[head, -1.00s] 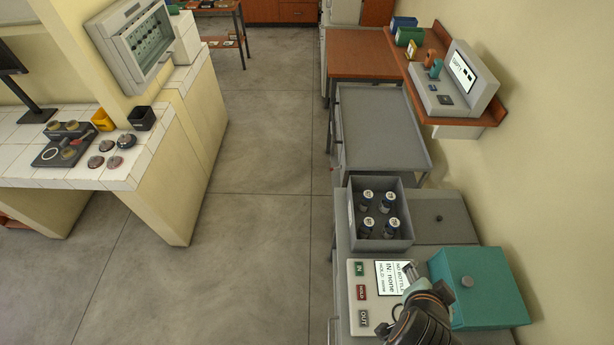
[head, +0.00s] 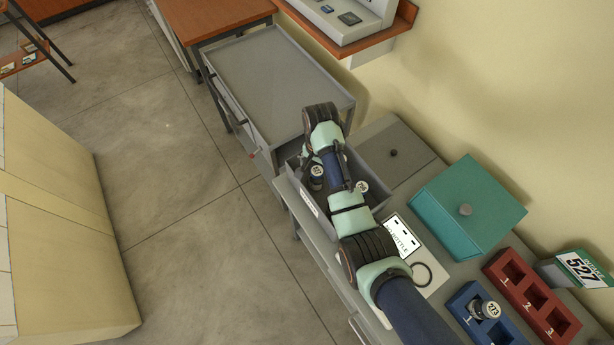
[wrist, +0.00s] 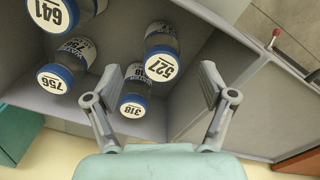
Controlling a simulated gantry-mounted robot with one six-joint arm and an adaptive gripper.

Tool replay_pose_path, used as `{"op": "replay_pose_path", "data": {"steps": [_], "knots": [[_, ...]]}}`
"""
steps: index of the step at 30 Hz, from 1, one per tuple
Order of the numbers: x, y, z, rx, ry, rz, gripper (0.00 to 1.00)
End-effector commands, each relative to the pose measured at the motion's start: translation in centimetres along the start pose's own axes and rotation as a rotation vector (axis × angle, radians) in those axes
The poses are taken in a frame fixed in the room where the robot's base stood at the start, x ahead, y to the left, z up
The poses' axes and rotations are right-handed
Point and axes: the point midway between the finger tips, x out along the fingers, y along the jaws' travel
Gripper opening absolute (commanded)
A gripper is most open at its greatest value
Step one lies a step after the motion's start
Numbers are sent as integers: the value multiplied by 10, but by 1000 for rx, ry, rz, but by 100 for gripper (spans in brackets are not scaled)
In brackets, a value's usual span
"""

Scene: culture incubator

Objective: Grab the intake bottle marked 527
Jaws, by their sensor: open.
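The bottle marked 527 (wrist: 162,66) has a white lid label and blue rim. It stands in the grey bin (wrist: 50,108) in the wrist view. The bottle marked 318 (wrist: 134,104) is close beside it, and the bottles marked 756 (wrist: 56,78) and 641 (wrist: 50,14) are to the left. My gripper (wrist: 150,92) is open and empty above the bin, its fingers appearing on either side of the 527 and 318 bottles. Contact with either bottle cannot be told. In the head view my arm covers part of the bin (head: 309,204).
A card reading 527 (head: 578,268) stands at the right, near a red rack (head: 527,300) and a blue rack (head: 466,308) holding one bottle (head: 485,311). A teal box (head: 468,200) and a label panel (head: 402,238) are beside my arm. A grey cart (head: 280,85) stands behind.

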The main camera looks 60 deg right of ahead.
Motion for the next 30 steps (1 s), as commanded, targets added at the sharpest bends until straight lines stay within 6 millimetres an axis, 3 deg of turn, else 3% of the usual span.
{"op": "replay_pose_path", "data": {"steps": [5,13,21,23,30], "knots": [[12,0,0,-2,1,-1,82],[56,1,-4,-3,0,0,82],[62,0,-4,-3,2,-2,82],[62,0,-4,-3,2,-2,76],[62,0,-4,-3,2,-2,36]]}}
